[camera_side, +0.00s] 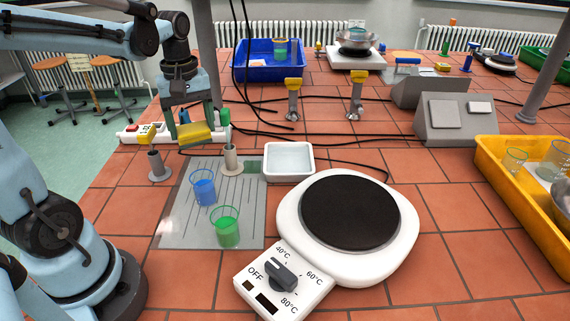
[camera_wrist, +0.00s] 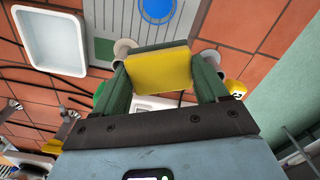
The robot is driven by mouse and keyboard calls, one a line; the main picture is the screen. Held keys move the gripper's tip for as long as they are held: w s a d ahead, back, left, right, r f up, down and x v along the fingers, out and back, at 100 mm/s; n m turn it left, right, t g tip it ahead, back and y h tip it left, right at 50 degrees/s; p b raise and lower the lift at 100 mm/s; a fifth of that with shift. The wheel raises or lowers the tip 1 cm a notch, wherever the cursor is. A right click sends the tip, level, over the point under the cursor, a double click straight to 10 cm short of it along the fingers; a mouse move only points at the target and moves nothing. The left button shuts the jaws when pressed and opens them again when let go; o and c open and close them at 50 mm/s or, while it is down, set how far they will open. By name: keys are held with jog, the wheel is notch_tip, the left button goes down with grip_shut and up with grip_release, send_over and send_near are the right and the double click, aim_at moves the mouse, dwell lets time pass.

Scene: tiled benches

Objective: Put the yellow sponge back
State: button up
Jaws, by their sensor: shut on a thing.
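The yellow sponge (camera_side: 195,133) is a flat block held in my gripper (camera_side: 191,128), raised above the left back part of the bench. In the wrist view the sponge (camera_wrist: 159,70) sits between the two green fingers of my gripper (camera_wrist: 160,75), which touch its sides. Below it in the side view are a grey tray with ridges (camera_side: 255,215) and a small white dish (camera_side: 289,161) to its right. I cannot tell which spot the sponge belongs to.
A blue beaker (camera_side: 204,192) and a green beaker (camera_side: 227,232) stand on the grey tray. A hotplate (camera_side: 350,212) stands to the right. A power strip (camera_side: 143,133) lies behind. A yellow crate (camera_side: 490,185) is at right.

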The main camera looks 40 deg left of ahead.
jog(key=w+a+f+m, duration=0.1)
jog(key=w+a+m, duration=0.1)
jog(key=a, duration=0.4)
jog(key=w+a+f+m, duration=0.1)
jog(key=w+a+m, duration=0.15)
jog(key=a, duration=0.35)
jog(key=f, duration=0.7)
jog(key=s+f, duration=0.1)
jog(key=f, duration=0.2)
jog(key=shift+d+f, duration=0.1)
jog(key=shift+f, duration=0.1)
jog(key=shift+f, duration=0.1)
jog(key=o, duration=1)
notch_tip(320, 180, up, 12)
jog(key=shift+r, duration=0.15)
